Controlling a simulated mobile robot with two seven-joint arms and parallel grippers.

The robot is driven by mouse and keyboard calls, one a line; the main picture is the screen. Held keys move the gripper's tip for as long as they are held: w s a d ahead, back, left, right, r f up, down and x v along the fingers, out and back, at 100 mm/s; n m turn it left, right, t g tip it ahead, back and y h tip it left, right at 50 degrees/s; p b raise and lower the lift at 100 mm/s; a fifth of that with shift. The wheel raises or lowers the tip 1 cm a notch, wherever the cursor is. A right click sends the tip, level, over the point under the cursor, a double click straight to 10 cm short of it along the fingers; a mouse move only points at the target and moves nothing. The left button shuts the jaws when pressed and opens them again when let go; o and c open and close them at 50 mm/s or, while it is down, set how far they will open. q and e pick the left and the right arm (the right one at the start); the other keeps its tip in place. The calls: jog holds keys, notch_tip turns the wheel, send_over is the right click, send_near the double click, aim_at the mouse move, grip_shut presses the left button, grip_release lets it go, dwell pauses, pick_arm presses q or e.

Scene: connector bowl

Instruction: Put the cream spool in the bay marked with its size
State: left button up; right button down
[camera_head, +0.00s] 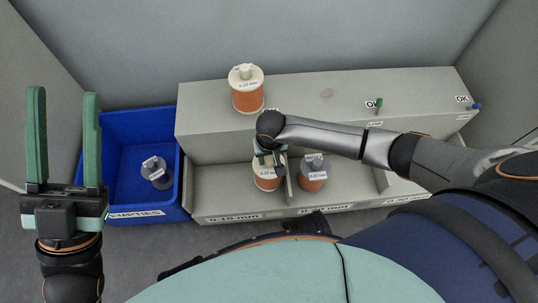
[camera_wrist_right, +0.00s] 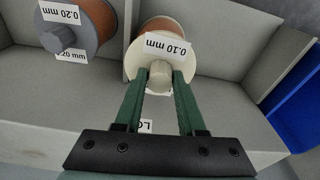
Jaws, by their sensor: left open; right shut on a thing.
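A cream spool (camera_wrist_right: 165,47) with copper-coloured wire and a 0.10 mm label is between the green fingers of my right gripper (camera_wrist_right: 160,76), which are shut on its hub. In the head view this spool (camera_head: 267,183) is in the left bay, marked 0.10 mm (camera_head: 235,218), partly hidden by my right gripper (camera_head: 266,150). Another cream spool (camera_head: 248,97) with copper-coloured wire stands on the upper ledge. A grey spool (camera_head: 313,176), labelled 0.20 mm in the wrist view (camera_wrist_right: 68,38), stands to the right. My left gripper (camera_head: 64,140) is open and empty, fingers up.
A blue bin (camera_head: 120,130) marked EMPTIES holds a grey empty spool (camera_head: 155,172). Green (camera_head: 379,104) and blue (camera_head: 476,106) pegs stand on the ledge's right part. Dividers (camera_head: 290,187) separate the bays. My right arm crosses over the ledge's right part.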

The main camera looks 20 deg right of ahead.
aim_at(269, 169)
notch_tip(269, 169, down, 4)
jog(key=shift+w+a+r+b, duration=0.1)
jog(key=shift+b, duration=0.75)
jog(key=shift+r, duration=0.1)
jog(key=c, duration=0.5)
grip_release()
jog(key=shift+f, duration=0.25)
